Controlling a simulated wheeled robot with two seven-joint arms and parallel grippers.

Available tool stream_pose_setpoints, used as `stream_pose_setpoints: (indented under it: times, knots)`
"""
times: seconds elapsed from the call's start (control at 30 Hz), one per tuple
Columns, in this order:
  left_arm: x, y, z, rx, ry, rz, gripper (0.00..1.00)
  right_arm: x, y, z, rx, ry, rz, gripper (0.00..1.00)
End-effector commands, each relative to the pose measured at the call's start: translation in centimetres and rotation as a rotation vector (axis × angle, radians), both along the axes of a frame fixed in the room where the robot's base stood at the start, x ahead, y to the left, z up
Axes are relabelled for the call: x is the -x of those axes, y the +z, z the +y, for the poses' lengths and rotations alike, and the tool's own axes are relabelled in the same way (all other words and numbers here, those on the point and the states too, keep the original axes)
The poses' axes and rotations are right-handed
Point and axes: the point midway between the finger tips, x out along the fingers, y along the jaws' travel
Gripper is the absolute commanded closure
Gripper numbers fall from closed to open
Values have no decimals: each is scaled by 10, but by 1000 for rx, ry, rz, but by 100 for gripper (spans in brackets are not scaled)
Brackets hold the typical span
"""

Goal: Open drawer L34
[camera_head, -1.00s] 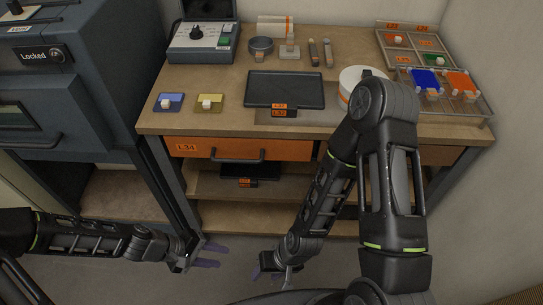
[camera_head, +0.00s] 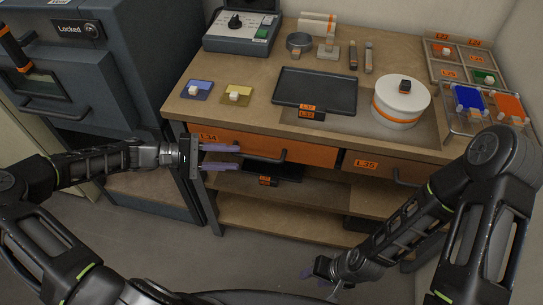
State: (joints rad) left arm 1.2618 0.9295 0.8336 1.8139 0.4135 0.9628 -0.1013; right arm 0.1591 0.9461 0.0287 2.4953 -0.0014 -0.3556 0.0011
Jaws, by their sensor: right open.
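Drawer L34 (camera_head: 300,150) is the orange drawer front under the left part of the workbench top, and it looks shut. Its dark bar handle (camera_head: 264,158) runs across the front. My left gripper (camera_head: 238,158) is in front of the drawer's left part, its two purple fingers spread apart and pointing right toward the handle. The fingers look empty; whether a fingertip touches the handle I cannot tell. My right gripper (camera_head: 316,273) is low near the floor, in front of the bench, open and apart from the drawer.
Drawer L35 (camera_head: 366,164) is to the right of L34. The bench top holds a black tray (camera_head: 315,90), a white round container (camera_head: 401,101) and sample trays. A dark grey cabinet marked Locked (camera_head: 120,75) stands at the left. Open shelves (camera_head: 285,222) lie below.

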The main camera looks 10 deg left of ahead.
Motion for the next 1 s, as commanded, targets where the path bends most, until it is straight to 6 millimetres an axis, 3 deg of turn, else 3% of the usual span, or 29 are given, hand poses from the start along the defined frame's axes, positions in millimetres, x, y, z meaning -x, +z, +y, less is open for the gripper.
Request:
stream_pose_setpoints:
  times: [0.57,1.0]
  knots:
    - [-1,-1,-3,1,-1,1,66,0,1,0,-1,1,-1,55]
    - [-16,-12,-59,3,-2,1,66,0,11,0,0,1,1,55]
